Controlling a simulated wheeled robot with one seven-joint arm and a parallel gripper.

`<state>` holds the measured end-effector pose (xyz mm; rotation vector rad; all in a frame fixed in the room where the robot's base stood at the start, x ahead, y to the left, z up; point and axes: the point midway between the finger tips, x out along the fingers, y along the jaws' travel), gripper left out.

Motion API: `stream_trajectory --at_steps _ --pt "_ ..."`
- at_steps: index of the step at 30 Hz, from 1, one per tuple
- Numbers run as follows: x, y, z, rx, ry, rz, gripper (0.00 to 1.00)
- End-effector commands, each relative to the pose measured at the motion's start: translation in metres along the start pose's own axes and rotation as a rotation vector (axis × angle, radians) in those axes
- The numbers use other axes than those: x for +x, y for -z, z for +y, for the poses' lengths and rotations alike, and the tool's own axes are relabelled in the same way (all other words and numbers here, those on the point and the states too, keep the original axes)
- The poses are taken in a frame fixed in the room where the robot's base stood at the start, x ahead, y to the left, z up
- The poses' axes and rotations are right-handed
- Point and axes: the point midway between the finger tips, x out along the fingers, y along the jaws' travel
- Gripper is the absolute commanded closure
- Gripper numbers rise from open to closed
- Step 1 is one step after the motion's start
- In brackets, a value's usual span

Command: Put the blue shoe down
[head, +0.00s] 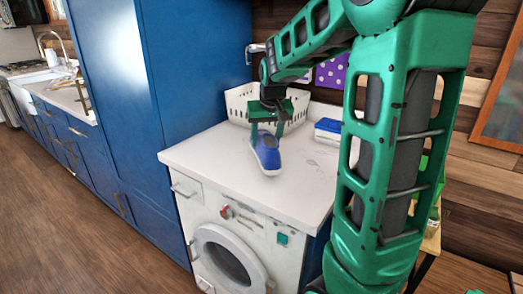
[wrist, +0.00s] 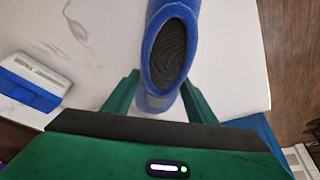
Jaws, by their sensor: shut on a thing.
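The blue shoe (head: 266,155) with a pale sole hangs from my gripper (head: 267,133), toe pointing down and toward the front, over the white worktop (head: 205,152) above the washing machine. I cannot tell whether the toe touches the worktop. In the wrist view the shoe (wrist: 172,50) shows its dark opening, with its near end between the two green fingers of my gripper (wrist: 160,92). The fingers are closed on it.
A white perforated basket (head: 237,103) stands behind the shoe at the back. A blue-and-white box (head: 328,131) lies to the right, also in the wrist view (wrist: 32,82). A tall blue cabinet (head: 170,70) borders the worktop's left. The front and left of the worktop are clear.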

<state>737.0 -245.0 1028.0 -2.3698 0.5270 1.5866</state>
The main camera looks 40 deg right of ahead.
Motion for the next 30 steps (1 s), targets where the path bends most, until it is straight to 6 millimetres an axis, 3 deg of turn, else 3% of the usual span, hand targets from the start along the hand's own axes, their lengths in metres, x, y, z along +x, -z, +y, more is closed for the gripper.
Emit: stream_trajectory --at_steps 6,15,30 --pt "-0.041 -0.017 -0.041 -0.005 0.004 0.005 0.82" --pt "-0.080 -0.034 -0.080 -0.002 0.002 0.003 0.82" --pt "-0.092 -0.040 -0.092 0.001 0.000 0.001 0.82"
